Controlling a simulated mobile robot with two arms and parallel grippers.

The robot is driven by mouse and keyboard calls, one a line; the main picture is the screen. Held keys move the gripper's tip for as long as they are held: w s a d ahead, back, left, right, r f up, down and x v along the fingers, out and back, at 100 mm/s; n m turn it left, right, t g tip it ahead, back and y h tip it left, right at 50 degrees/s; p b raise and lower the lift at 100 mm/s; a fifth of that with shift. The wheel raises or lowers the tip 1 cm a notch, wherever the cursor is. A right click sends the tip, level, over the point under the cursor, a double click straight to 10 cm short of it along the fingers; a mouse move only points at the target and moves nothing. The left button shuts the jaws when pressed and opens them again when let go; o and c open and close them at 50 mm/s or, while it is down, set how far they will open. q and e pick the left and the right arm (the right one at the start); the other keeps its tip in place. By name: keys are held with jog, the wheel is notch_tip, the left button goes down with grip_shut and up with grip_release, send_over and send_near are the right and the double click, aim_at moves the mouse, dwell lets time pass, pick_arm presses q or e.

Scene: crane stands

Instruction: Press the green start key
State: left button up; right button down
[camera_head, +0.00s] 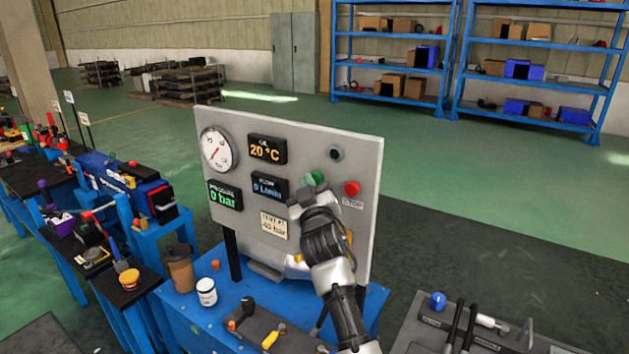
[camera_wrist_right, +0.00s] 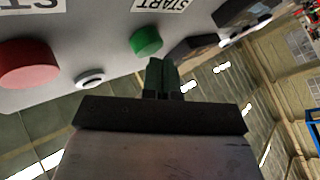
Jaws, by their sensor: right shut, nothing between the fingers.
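The green start key (camera_head: 315,178) sits on the upper right of the grey upright panel (camera_head: 362,240). In the right wrist view, the key (camera_wrist_right: 147,40) shows under an upside-down START label (camera_wrist_right: 163,5). My right gripper (camera_head: 311,194) is in front of the panel, close to the key and partly overlapping it. In the wrist view its fingers (camera_wrist_right: 162,76) are shut and empty, with their tips just beside the key's edge; I cannot tell whether they touch it. My left gripper is not in view.
A red stop button (camera_head: 352,188) is right of the green key, and a dark round lamp (camera_head: 336,154) is above it. The panel also bears a gauge (camera_head: 216,149) and displays, one reading 0 bar (camera_head: 225,196). A blue bench (camera_head: 182,314) with a jar (camera_head: 206,292) stands below.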

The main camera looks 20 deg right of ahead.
jog(key=shift+w+d, duration=0.2)
jog(key=shift+d, duration=0.15)
dwell(0.4)
jog(key=shift+a, duration=0.1)
jog(key=shift+s+a, duration=0.55)
jog(key=shift+a, duration=0.1)
jog(key=s+a, duration=0.1)
jog(key=a, duration=0.1)
jog(key=s+a, duration=0.2)
dwell(0.6)
jog(key=shift+a+f, duration=0.1)
jog(key=shift+f, duration=0.05)
jog(key=shift+s+f, duration=0.1)
dwell(0.4)
